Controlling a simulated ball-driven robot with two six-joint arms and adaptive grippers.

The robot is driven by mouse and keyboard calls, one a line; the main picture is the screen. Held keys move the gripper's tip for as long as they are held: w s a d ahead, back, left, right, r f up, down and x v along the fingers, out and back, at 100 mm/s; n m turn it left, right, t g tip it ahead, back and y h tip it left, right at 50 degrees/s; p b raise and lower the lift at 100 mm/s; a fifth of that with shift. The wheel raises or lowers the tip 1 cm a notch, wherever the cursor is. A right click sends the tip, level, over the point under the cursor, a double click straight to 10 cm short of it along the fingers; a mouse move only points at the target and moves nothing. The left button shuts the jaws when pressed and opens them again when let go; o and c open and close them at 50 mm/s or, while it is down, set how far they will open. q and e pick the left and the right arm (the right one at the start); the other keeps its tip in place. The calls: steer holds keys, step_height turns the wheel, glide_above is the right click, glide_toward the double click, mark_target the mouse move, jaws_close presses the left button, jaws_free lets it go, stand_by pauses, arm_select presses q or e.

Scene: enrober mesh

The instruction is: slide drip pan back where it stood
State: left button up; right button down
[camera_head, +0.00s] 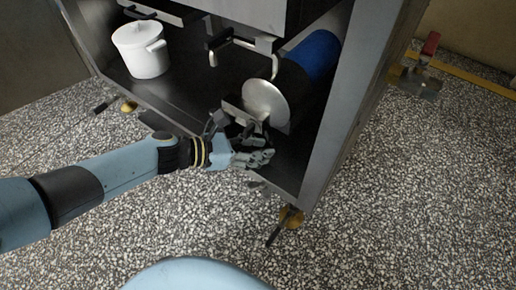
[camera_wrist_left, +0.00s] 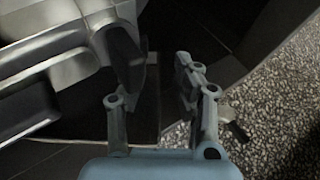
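I cannot make out the drip pan with certainty. A grey box-like unit (camera_head: 262,12) with dark bar handles (camera_head: 226,44) hangs at the top of the open cabinet. My left gripper (camera_head: 250,146) reaches in at the cabinet's lower front edge, just below the round metal end of a motor-like cylinder (camera_head: 266,102). In the left wrist view its fingers (camera_wrist_left: 155,95) are spread apart. A dark upright strip (camera_wrist_left: 151,95) shows between them, with no clear contact. My right gripper is not in view.
A white lidded pot (camera_head: 141,49) stands at the left on the dark cabinet floor (camera_head: 190,85). The cabinet's right wall (camera_head: 352,95) stands close to the right of the cylinder. Speckled floor (camera_head: 420,190) lies clear in front. Cabinet feet (camera_head: 291,217) stick out below.

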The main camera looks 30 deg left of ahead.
arm_select(q)
jaws_close()
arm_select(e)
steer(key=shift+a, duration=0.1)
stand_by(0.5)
